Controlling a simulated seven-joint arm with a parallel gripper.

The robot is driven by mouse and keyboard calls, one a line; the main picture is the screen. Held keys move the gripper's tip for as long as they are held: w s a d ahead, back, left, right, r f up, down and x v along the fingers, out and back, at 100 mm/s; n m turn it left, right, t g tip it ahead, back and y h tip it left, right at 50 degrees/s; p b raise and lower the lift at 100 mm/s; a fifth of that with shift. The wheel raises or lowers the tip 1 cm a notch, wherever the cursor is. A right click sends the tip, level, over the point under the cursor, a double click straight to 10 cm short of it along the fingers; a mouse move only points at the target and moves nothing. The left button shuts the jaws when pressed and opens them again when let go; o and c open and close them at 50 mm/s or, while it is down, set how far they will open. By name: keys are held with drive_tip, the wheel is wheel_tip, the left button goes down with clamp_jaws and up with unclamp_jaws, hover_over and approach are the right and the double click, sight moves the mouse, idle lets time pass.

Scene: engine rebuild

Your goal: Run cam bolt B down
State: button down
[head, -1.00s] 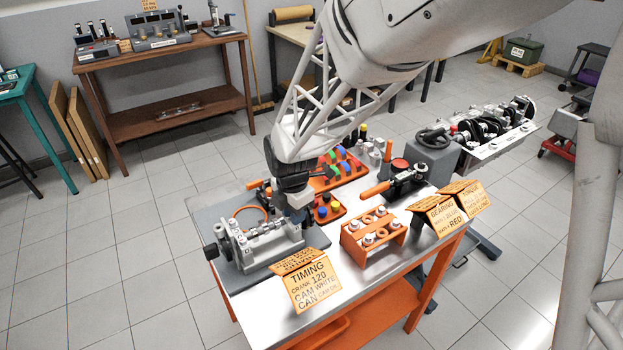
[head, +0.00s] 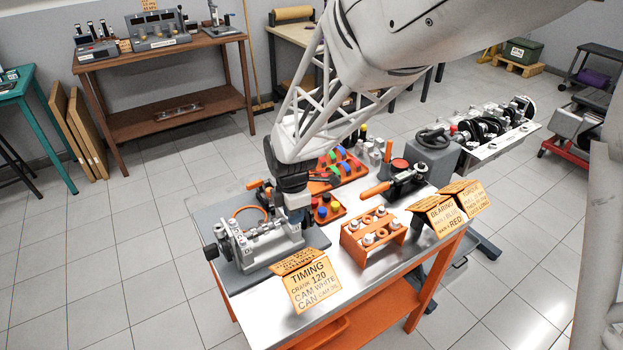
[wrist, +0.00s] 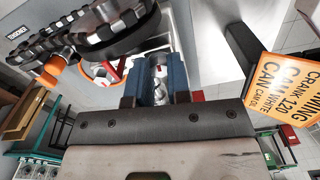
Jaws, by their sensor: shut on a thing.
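My gripper (head: 297,211) points down at the right end of the grey cam head fixture (head: 262,246) on the bench. In the wrist view its two blue jaws (wrist: 156,86) are shut on a shiny metal bolt (wrist: 158,88), seen between them. The jaws hide much of the bolt, and I cannot tell how far it sits in its seat. A dark toothed chain on round sprockets (wrist: 118,35) lies beside the jaws in the wrist view. No letter marking the bolt is readable.
An orange rack (head: 374,236) with several bolts stands right of the fixture. An orange timing sign (head: 311,284) stands close in front.

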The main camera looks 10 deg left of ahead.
drive_tip(key=m, duration=0.4)
drive_tip(key=shift+r+m, duration=0.1)
drive_tip(key=shift+m, duration=0.2)
drive_tip(key=m, duration=1.2)
drive_tip(key=shift+m, duration=0.3)
drive_tip(key=m, duration=0.3)
drive_tip(key=shift+m, duration=0.3)
drive_tip(key=m, duration=0.4)
drive_tip(key=shift+m, duration=0.3)
drive_tip(key=m, duration=0.4)
drive_tip(key=shift+w+m, duration=0.1)
drive_tip(key=shift+m, duration=2.3)
